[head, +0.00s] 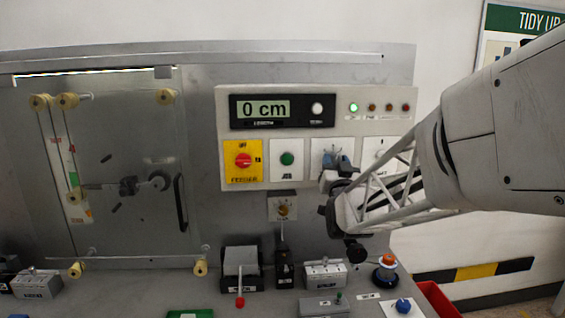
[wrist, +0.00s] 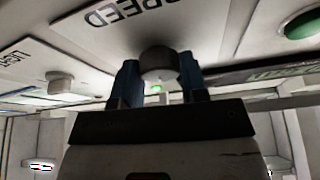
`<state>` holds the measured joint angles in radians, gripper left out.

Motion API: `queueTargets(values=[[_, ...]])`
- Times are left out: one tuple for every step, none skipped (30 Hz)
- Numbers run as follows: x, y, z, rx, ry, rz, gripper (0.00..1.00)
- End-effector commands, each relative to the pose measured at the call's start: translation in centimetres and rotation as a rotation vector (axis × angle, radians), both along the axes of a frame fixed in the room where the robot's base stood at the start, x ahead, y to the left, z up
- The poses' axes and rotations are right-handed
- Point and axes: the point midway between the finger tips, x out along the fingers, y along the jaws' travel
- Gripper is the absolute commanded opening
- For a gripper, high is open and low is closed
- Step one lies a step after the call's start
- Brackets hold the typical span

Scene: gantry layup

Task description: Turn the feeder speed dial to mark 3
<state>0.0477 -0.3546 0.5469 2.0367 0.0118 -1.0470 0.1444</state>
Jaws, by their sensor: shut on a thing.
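The feeder speed dial (wrist: 158,63) is a dark grey round knob on a white plate lettered SPEED (wrist: 205,20). In the wrist view my gripper (wrist: 157,80) has its two blue fingers on either side of the knob, shut on it. In the head view my gripper (head: 337,161) reaches in from the right to the speed plate (head: 318,146) on the control panel, covering much of the plate. The dial's pointer and its number marks cannot be read in either view.
Left of the speed plate are a green button (head: 287,158) and a red rotary switch (head: 243,160) on yellow. Above, a display (head: 264,109) reads 0 cm. Small boxes, a black stand and a blue knob (head: 403,306) sit on the bench below.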

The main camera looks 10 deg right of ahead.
Motion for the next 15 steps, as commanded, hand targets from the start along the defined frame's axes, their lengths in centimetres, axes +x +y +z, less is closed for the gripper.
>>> queueTargets(values=[[-0.03,0.11,0.06,0.039,-0.001,0.001,0.16],[-0.04,0.10,0.05,0.065,-0.001,0.001,0.16],[-0.03,0.11,0.05,0.100,-0.001,0.001,0.16],[-0.03,0.12,0.04,0.126,-0.001,0.000,0.16],[-0.03,0.15,0.04,0.152,0.000,0.001,0.16],[-0.02,0.16,0.05,0.186,0.000,0.001,0.16],[-0.01,0.19,0.07,0.210,0.000,0.002,0.16],[-0.01,0.18,0.08,0.234,-0.001,0.000,0.16],[0.00,0.19,0.10,0.263,-0.001,0.002,0.16],[0.00,0.17,0.11,0.286,-0.001,0.000,0.16],[0.00,0.17,0.11,0.305,-0.001,0.001,0.16],[0.00,0.16,0.11,0.331,-0.001,0.001,0.16],[0.00,0.16,0.11,0.348,-0.001,0.000,0.16],[0.00,0.18,0.11,0.365,0.000,0.001,0.16],[-0.01,0.17,0.11,0.384,0.000,0.000,0.16]])
